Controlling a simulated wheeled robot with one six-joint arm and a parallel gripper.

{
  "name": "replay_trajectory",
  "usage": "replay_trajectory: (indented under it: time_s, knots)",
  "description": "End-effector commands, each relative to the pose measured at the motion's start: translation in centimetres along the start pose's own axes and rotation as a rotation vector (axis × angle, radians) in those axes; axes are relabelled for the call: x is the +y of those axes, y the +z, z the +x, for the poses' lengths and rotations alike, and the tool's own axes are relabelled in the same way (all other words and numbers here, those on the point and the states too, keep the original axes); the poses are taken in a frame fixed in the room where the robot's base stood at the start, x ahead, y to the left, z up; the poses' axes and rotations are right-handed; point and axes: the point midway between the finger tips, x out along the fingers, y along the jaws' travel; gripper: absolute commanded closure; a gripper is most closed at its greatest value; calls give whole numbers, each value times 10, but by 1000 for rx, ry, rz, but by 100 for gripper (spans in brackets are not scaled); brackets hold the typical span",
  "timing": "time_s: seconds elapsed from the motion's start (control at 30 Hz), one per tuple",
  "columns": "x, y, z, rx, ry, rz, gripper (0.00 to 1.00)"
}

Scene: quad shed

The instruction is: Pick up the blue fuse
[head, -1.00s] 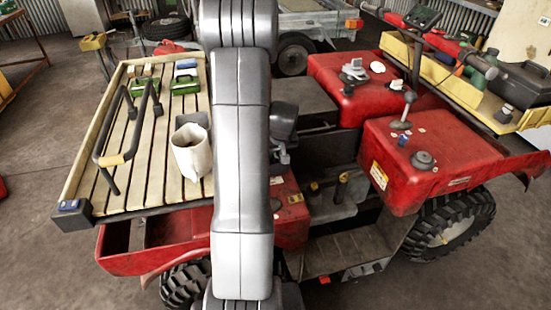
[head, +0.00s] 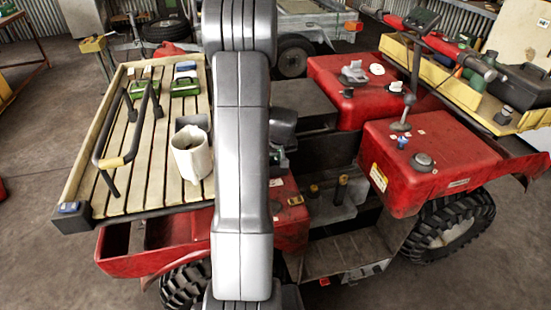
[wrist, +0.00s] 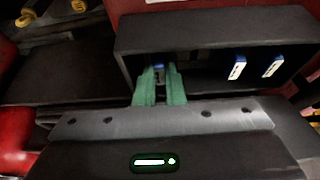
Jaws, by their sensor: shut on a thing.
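In the wrist view, my gripper (wrist: 160,88) has two green fingers, shut on a small blue fuse (wrist: 159,70) at the left end of a dark open-fronted box (wrist: 215,31). Only a blue and pale part of the fuse shows between the fingertips. The fingertips are at the box's opening. I cannot tell whether the fuse is still seated in it. In the head view my arm covers the middle, and the fuse cannot be made out there.
Two more blue-and-white fuses, a middle one (wrist: 237,67) and a right one (wrist: 273,66), stand in the same box. In the head view, a slatted rack (head: 135,195) with a white cup (head: 191,155) is at left. Red bodywork (head: 430,150) is at right.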

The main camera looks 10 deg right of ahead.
Motion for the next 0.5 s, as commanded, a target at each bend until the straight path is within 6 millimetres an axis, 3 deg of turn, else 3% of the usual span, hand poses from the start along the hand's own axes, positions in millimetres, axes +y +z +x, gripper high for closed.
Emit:
replay_trajectory:
  time_s: [0.27, 0.5]
  knots:
    - [0, -10, -21, 5, 1, -2, 100]
    - [0, -26, -60, 6, 2, -1, 100]
